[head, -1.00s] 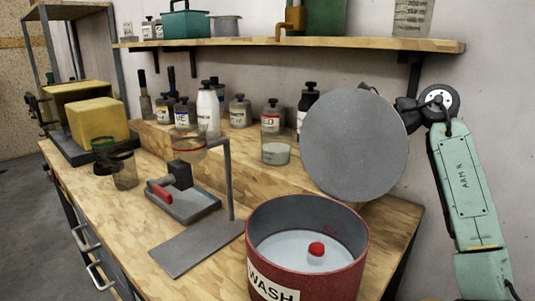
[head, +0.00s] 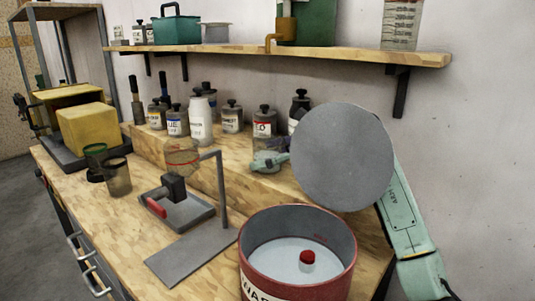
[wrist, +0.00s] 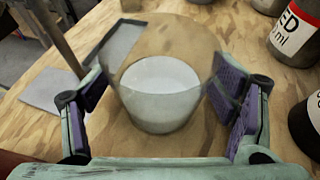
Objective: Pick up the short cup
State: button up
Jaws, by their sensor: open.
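A short clear cup (wrist: 160,110) with pale white liquid stands upright on the wooden bench in the wrist view. My gripper (wrist: 162,88) is open, with one purple-padded finger on each side of the cup. A gap shows between the cup and the left finger; the right finger is very close to the cup wall, and I cannot tell if it touches. In the head view my gripper (head: 269,161) is at the cup, in front of the bottle with the red label.
Labelled bottles (head: 233,117) stand on the raised step behind. A red WASH tub (head: 255,272) is at the front right. A ring stand (head: 222,185) and tray (head: 190,212) are left of my gripper. Two dark glasses (head: 118,178) stand farther left. A wall shelf (head: 340,60) runs above.

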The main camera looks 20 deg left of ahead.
jog(key=shift+c, duration=0.5)
jog(key=c, duration=1.2)
jog(key=shift+c, duration=0.4)
jog(key=shift+r, duration=0.15)
